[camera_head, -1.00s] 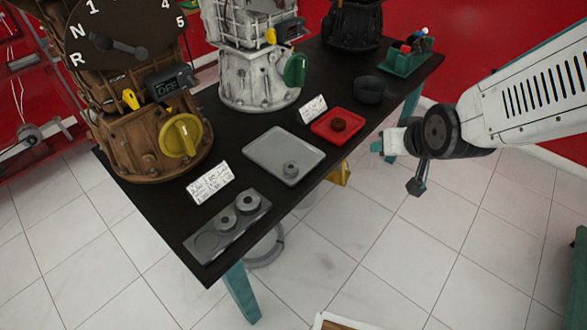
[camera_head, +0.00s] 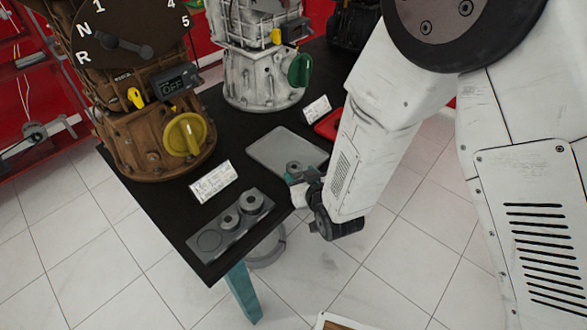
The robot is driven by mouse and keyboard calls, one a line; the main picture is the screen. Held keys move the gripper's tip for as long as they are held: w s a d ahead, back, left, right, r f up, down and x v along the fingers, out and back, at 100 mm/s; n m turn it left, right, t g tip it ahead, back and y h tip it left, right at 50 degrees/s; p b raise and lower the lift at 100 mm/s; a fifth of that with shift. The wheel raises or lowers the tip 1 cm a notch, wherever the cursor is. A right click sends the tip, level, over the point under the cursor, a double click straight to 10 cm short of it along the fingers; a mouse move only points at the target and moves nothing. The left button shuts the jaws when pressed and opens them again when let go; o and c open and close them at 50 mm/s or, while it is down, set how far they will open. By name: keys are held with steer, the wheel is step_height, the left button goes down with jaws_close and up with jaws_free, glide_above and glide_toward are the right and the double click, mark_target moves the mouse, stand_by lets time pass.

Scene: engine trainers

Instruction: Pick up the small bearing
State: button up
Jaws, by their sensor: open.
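A small grey ring-shaped bearing (camera_head: 293,166) sits on the flat grey tray (camera_head: 275,145) near the tray's front edge. My gripper (camera_head: 291,177) is open, at the table's front edge beside this bearing. From this view I cannot tell whether its fingers touch or surround the bearing. The lower part of the bearing and the tray's right corner are hidden behind my gripper and arm. A grey holder (camera_head: 209,240) at the table's front carries two larger ring-shaped parts (camera_head: 249,203) and has an empty round recess at its left end.
A brown engine trainer (camera_head: 150,130) with a yellow knob and a white one (camera_head: 262,70) with a green knob stand behind. Written cards (camera_head: 212,181) lie on the black table. A red tray (camera_head: 329,124) is mostly hidden by my arm.

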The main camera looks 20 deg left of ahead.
mark_target(295, 168)
steer(key=x, duration=0.4)
steer(key=shift+w+a, duration=0.1)
steer(key=shift+a, duration=0.05)
steer(key=c, duration=0.8)
steer(key=shift+r, duration=0.1)
steer(key=shift+c, duration=0.2)
